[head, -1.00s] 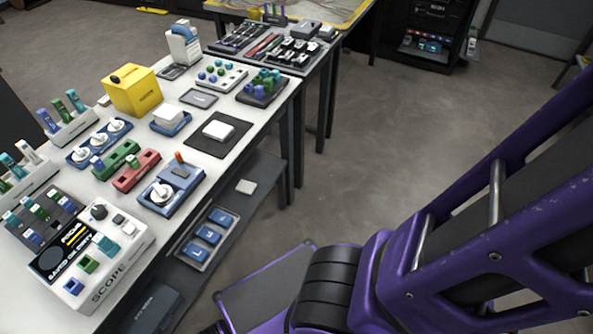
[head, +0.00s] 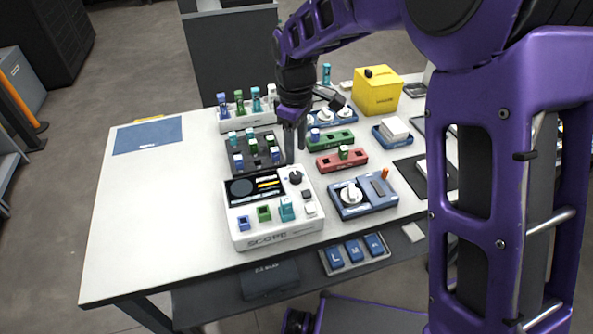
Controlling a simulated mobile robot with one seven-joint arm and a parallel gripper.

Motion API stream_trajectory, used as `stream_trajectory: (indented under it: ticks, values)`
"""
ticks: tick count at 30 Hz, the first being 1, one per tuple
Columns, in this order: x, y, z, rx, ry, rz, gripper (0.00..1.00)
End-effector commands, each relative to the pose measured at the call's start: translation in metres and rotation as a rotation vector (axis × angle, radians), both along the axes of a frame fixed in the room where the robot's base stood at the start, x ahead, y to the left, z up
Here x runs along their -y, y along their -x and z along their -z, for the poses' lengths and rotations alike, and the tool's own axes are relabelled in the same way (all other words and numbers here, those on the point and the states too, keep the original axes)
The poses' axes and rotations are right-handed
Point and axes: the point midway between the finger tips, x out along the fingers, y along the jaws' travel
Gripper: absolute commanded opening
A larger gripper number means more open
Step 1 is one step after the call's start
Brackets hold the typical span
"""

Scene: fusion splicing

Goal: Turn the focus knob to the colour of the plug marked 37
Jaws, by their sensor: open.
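The white scope unit (head: 275,240) stands on the near part of the table with a dark round screen on its left. A black knob (head: 295,178) sits at its upper right, likely the focus knob; its colour marks are too small to read. My gripper (head: 295,155) points down just behind and above this knob, open and empty, apparently not touching it. Blue, green and teal plugs (head: 287,209) sit along the scope's front. More coloured plugs stand in a white rack (head: 235,126) and a dark rack (head: 243,168). No number 37 is legible on any plug.
Right of the scope is a blue box with a white dial (head: 350,194). Red (head: 330,163) and green (head: 325,145) blocks lie behind it. A yellow box (head: 378,95) stands farther back.

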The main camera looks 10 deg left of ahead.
Motion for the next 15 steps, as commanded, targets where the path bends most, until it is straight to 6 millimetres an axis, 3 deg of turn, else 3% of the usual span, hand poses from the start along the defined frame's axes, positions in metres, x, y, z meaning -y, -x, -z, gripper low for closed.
stream_trajectory:
  ticks: [1,6,15]
  values:
    - [0.000,0.001,0.014,-0.004,0.002,-0.001,0.53]
    - [0.000,0.001,0.047,-0.002,0.001,0.000,0.53]
    - [0.000,0.000,0.078,-0.001,0.000,0.000,0.53]
